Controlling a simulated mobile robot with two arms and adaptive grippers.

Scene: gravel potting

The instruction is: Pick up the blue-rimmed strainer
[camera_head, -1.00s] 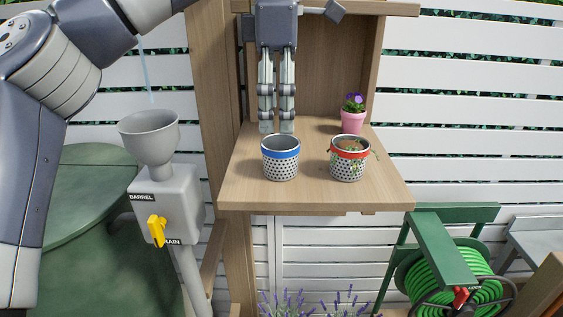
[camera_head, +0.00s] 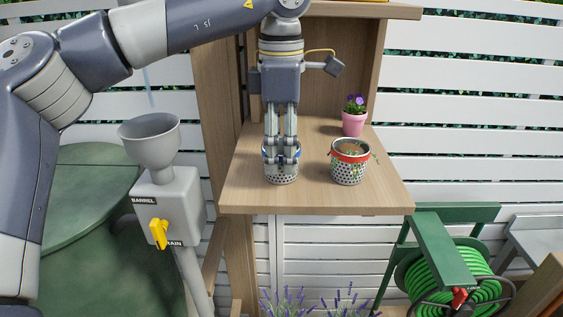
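The blue-rimmed strainer (camera_head: 281,177), a perforated metal cup, stands upright on the wooden shelf (camera_head: 320,200). My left gripper (camera_head: 281,161) points down at it from above. Its two fingers hide most of the blue rim, with blue showing only at the edges. The fingers are apart with a gap between them, and the tips overlap the strainer's upper part. I cannot tell whether they touch it or whether one is inside. My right gripper is not in view.
A red-rimmed strainer (camera_head: 350,173) with brown contents and trailing greenery stands close on the right. A pink flowerpot (camera_head: 353,124) is behind it. A grey funnel (camera_head: 151,148) on a box with a yellow lever (camera_head: 159,233) is at left. The shelf front is clear.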

